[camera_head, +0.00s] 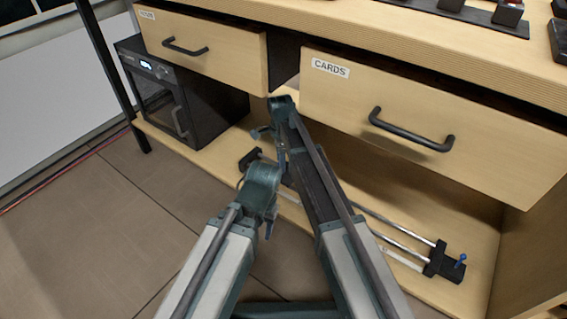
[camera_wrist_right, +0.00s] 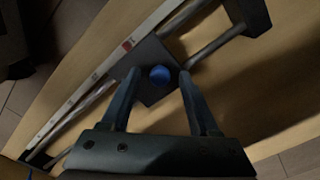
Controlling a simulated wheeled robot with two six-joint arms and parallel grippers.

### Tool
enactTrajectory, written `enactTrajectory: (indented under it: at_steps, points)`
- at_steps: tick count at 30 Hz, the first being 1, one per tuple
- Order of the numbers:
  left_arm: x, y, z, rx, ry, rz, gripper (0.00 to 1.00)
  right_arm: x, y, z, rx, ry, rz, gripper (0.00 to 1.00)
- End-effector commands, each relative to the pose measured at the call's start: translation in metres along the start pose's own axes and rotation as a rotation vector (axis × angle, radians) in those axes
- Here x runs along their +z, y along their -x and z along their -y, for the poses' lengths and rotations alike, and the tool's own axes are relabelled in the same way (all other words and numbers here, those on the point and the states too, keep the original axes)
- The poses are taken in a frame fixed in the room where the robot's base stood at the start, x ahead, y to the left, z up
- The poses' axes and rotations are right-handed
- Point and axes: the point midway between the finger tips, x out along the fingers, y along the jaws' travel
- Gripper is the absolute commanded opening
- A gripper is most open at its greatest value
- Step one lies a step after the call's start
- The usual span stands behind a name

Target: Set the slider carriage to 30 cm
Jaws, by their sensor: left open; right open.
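The slider lies on the lower shelf in the head view, with two silver rails (camera_head: 400,225) and a black right end block (camera_head: 440,262) bearing a blue knob (camera_head: 461,260). Its left end block (camera_head: 250,158) shows beyond my grippers. My right arm hides the middle of the slider. In the right wrist view the dark carriage (camera_wrist_right: 150,56) sits on the rails with a blue knob (camera_wrist_right: 159,73) on top. My right gripper (camera_head: 274,147) is open, its fingers on either side of that knob. My left gripper (camera_head: 268,218) is open and empty, lower and in front of the shelf.
A pale scale strip (camera_wrist_right: 100,72) with red marks runs beside the rails; its numbers are unreadable. The CARDS drawer (camera_head: 400,125) overhangs the slider and stands out. Another drawer (camera_head: 205,45) and a dark oven-like box (camera_head: 165,100) are left. The floor at lower left is clear.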

Motion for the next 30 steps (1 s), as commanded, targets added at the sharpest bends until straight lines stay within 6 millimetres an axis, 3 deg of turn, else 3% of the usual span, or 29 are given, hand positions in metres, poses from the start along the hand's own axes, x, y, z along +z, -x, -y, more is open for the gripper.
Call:
enactTrajectory:
  at_steps: [3,12,14,30]
  points:
    - [0.0001,0.0008,0.0001,0.0,0.0,0.0,0.5,-0.0001,0.0008,0.0,0.0,0.0,0.0,0.62]
    - [0.0001,0.0007,0.0001,0.0,0.0,0.0,0.5,-0.0003,0.0008,0.0,0.0,0.0,0.0,0.08]
    - [0.0001,0.0007,0.0001,0.0,0.0,0.0,0.5,-0.0004,0.0007,0.0,0.0,0.0,0.0,0.0]
    - [0.0001,0.0007,0.0001,0.0,0.0,0.0,0.5,-0.0005,0.0007,0.0001,0.0,0.0,0.0,0.0]
